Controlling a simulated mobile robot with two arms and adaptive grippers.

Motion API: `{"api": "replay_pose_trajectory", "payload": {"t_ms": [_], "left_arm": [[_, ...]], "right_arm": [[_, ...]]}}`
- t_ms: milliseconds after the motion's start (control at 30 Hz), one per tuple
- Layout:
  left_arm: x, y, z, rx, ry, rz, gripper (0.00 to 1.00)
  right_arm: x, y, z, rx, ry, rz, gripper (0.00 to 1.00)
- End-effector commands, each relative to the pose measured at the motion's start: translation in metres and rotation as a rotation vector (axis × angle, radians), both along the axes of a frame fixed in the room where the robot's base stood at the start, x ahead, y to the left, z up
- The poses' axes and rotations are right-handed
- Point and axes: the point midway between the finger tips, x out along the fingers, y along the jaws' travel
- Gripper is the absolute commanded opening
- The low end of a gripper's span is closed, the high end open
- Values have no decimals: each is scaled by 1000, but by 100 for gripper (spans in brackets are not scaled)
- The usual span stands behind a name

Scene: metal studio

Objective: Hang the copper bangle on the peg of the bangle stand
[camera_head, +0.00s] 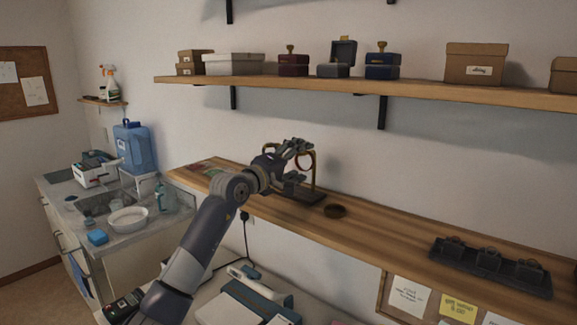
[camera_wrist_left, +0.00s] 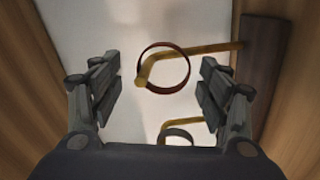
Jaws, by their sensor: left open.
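The copper bangle (camera_wrist_left: 188,73), a thin reddish-brown ring, shows in the left wrist view around the brass peg (camera_wrist_left: 215,48) near its rounded tip. The peg appears to pass through it; contact is hard to judge. The bangle stand has a dark base (camera_head: 305,194) and brass post (camera_head: 314,172) on the wooden shelf; the base also shows in the left wrist view (camera_wrist_left: 260,65). My left gripper (camera_head: 300,146) is open in front of the stand. In the left wrist view its fingers (camera_wrist_left: 160,85) are spread either side of the bangle, apart from it. My right gripper is out of view.
A second brass peg with a silvery ring (camera_wrist_left: 178,132) shows lower in the left wrist view. A black tray (camera_head: 490,268) is farther right, with clear shelf between. An upper shelf (camera_head: 300,84) holds boxes.

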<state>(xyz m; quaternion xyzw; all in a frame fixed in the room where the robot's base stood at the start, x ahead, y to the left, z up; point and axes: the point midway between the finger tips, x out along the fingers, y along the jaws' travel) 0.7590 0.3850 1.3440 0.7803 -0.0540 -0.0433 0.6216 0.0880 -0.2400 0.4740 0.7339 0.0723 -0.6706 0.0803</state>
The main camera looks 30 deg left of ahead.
Motion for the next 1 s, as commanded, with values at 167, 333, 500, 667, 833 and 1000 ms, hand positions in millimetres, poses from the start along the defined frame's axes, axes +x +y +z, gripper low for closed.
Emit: {"api": "replay_pose_trajectory", "payload": {"t_ms": [167,333,500,667,833,1000], "left_arm": [[-19,4,0,3,-1,2,70],[-48,8,-1,4,1,2,70],[-77,12,-1,4,1,1,70],[-99,15,-1,2,0,1,70],[-111,16,-1,1,1,1,70],[-116,16,0,1,-1,0,70]], "right_arm": [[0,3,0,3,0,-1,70],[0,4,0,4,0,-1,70],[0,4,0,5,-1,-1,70],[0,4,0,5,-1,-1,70],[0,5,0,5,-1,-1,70],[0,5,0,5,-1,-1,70]]}}
